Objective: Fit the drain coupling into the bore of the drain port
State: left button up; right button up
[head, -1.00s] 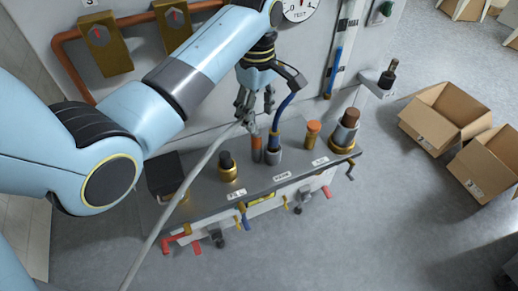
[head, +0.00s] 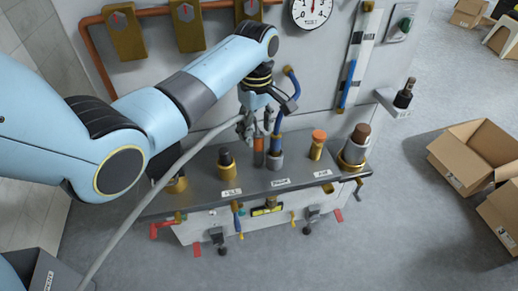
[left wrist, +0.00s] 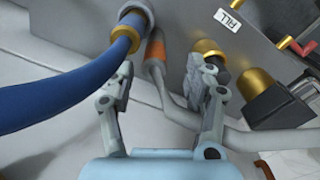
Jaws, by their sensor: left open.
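A coupling with an orange collar (head: 258,147) on a grey hose (head: 165,181) stands at the bench; I take it as the drain coupling, though no name on it is readable. It shows in the left wrist view (left wrist: 155,47), its hose curving right past one finger. My left gripper (head: 257,133) is open, its fingers around the hose below the collar in the left wrist view (left wrist: 160,88), apparently not closed on it. Beside it, a blue hose (head: 281,115) enters a grey port (head: 275,160). I cannot tell which port is the drain port, or whether the orange end is seated.
A black-capped brass port (head: 227,168) stands left, by the FILL label (left wrist: 229,19). An orange-capped brass port (head: 317,146) and a brown-topped fitting (head: 356,145) stand right. The bench (head: 200,190) backs onto a panel with a gauge (head: 312,10). Cardboard boxes (head: 470,150) lie right.

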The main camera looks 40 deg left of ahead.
aim_at(259, 134)
pick_arm(q)
jog(key=f, duration=0.4)
jog(key=shift+w, duration=0.35)
jog(key=shift+f, duration=0.45)
jog(key=c, duration=0.5)
grip_shut()
pick_arm(e)
jog(key=shift+w+a, duration=0.1)
jog(key=shift+w, duration=0.25)
